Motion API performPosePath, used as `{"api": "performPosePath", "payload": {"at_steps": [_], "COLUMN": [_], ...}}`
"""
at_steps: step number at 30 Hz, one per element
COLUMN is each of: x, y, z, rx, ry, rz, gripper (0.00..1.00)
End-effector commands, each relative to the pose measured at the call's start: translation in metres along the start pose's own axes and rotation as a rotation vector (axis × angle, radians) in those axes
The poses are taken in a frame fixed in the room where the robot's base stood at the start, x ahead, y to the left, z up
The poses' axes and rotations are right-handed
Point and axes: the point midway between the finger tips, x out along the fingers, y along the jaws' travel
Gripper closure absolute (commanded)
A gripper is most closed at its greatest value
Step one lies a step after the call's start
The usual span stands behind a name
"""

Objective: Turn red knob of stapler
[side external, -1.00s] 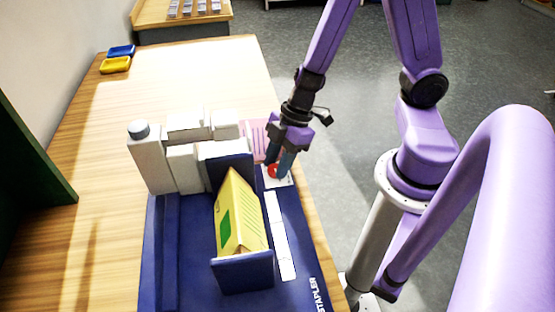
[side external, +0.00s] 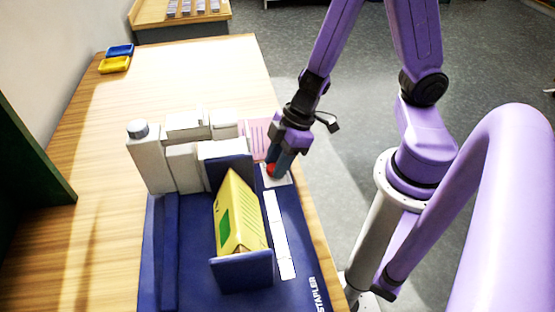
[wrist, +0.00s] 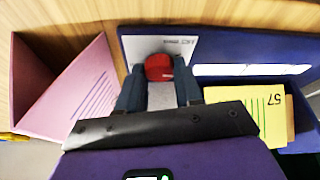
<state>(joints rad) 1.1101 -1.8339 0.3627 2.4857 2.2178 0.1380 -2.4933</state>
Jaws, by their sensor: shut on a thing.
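The red knob (wrist: 159,67) sits on a light plate at one corner of the dark blue stapler base. It also shows in the side view (side external: 271,169), partly hidden by the fingers. My gripper (wrist: 158,82) points down at the knob with one finger on each side of it, shut on it. In the side view my gripper (side external: 277,163) is at the far right end of the blue stapler base (side external: 298,240), which bears the word STAPLER and a white strip.
A yellow box (side external: 238,215) leans in a blue holder on the base. Grey-white blocks (side external: 185,165) stand behind it. Yellow (side external: 115,65) and blue (side external: 121,51) trays sit far left; the wooden table between is clear.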

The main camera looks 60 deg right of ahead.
Motion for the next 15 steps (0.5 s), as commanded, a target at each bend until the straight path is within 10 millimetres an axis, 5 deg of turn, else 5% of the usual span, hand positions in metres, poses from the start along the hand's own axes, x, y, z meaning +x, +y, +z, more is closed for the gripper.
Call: {"api": "performPosePath", "payload": {"at_steps": [6, 7, 8, 15], "x": [-0.0005, -0.0005, -0.0005, -0.0002], "y": [0.0007, 0.0007, 0.0007, 0.0005], "z": [-0.0007, -0.0007, -0.0007, -0.0004], "rx": [0.001, 0.001, 0.001, 0.000], "ry": [0.002, 0.002, 0.002, 0.001], "rz": [0.001, 0.001, 0.001, 0.001], "gripper": [0.95, 0.55, 0.45, 0.40]}}
